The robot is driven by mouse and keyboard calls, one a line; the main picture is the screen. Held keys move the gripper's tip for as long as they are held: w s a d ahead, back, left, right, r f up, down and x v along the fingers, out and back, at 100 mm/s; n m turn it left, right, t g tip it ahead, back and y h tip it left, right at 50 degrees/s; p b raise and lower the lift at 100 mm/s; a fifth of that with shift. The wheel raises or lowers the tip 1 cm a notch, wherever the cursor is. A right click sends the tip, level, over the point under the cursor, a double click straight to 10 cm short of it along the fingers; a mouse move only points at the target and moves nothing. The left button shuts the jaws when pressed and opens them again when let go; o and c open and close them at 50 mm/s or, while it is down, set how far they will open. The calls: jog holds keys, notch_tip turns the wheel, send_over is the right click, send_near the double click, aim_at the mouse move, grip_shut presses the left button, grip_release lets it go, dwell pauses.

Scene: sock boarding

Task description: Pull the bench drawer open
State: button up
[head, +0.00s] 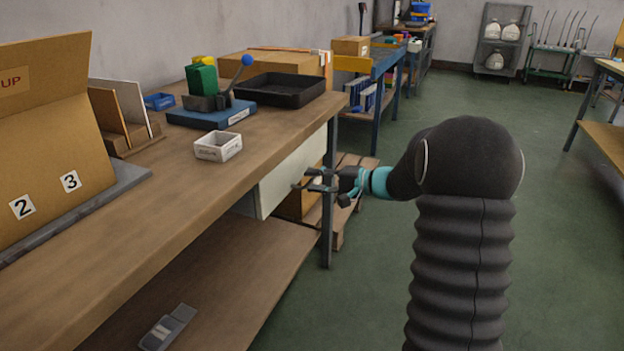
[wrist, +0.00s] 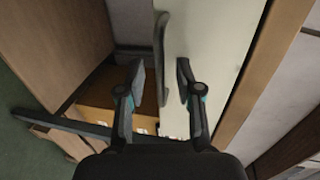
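The bench drawer has a pale front (head: 284,182) below the front edge of the wooden workbench (head: 215,185), close to its right end. It looks about level with the bench edge. In the wrist view the pale drawer front (wrist: 207,45) fills the upper middle. A dark bar handle (wrist: 162,50) runs along it. My gripper (head: 312,179) is at the drawer front in the head view. In the wrist view my gripper (wrist: 160,72) is open, with the handle between its fingertips in the picture and a gap on each side. Whether the fingers touch it is unclear.
The bench top holds a small white box (head: 218,147), a black tray (head: 280,90) and a blue-based fixture (head: 212,115). A lower shelf (head: 215,265) lies under the drawer. A bench leg (head: 327,235) stands close to my gripper. Green floor (head: 560,240) is clear at right.

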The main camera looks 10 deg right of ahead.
jog(key=shift+x, duration=0.8)
jog(key=shift+c, duration=0.2)
grip_shut()
jog(key=shift+s+d, duration=0.1)
